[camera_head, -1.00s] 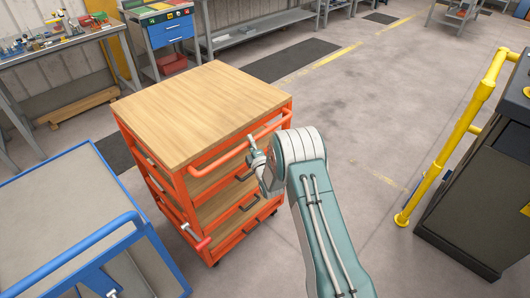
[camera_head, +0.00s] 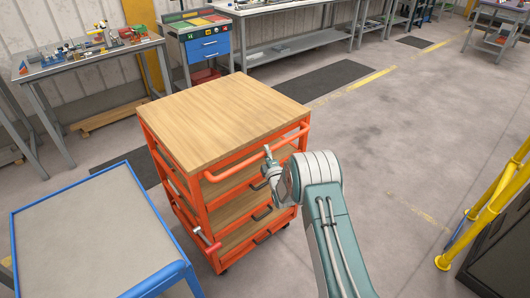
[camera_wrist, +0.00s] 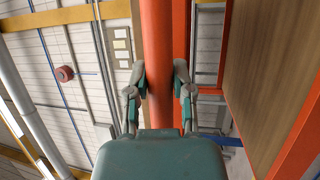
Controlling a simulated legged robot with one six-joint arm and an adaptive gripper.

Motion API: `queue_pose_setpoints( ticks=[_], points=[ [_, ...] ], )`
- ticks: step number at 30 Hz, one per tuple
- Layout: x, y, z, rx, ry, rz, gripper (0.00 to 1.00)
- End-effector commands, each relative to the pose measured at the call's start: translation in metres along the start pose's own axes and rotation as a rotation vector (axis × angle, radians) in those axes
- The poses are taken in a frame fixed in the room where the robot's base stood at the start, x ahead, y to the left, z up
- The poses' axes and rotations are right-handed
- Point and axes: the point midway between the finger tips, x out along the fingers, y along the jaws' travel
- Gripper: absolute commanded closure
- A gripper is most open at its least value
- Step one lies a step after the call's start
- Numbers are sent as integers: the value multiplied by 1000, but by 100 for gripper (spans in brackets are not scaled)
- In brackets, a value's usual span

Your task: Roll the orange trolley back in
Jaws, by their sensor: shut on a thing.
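The orange trolley (camera_head: 222,118) has a wooden top and stands in the middle of the head view, with wooden shelves and dark drawer handles below. Its orange push bar (camera_head: 256,152) runs along the side facing me. My gripper (camera_head: 268,160) is at that bar, near the middle of its length. In the wrist view my gripper (camera_wrist: 160,82) has one finger on each side of the orange bar (camera_wrist: 157,40), shut on it. The trolley's wooden top also shows at the right of the wrist view. The trolley's far side is hidden.
A blue-framed cart (camera_head: 90,235) stands close to the trolley's left. A workbench (camera_head: 90,62) with small parts and a blue drawer cabinet (camera_head: 205,45) are behind. Yellow railing (camera_head: 490,205) and a dark machine (camera_head: 505,250) stand right. Floor between is clear.

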Motion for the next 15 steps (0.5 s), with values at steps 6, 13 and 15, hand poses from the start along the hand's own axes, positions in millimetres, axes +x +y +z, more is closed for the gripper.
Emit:
queue_pose_setpoints(
  ticks=[6,13,15],
  points=[
    [0,-4,2,0,-11,-11,100],
    [1,-4,0,-2,-9,-9,35],
    [1,-3,0,-2,-7,-7,35]
  ],
)
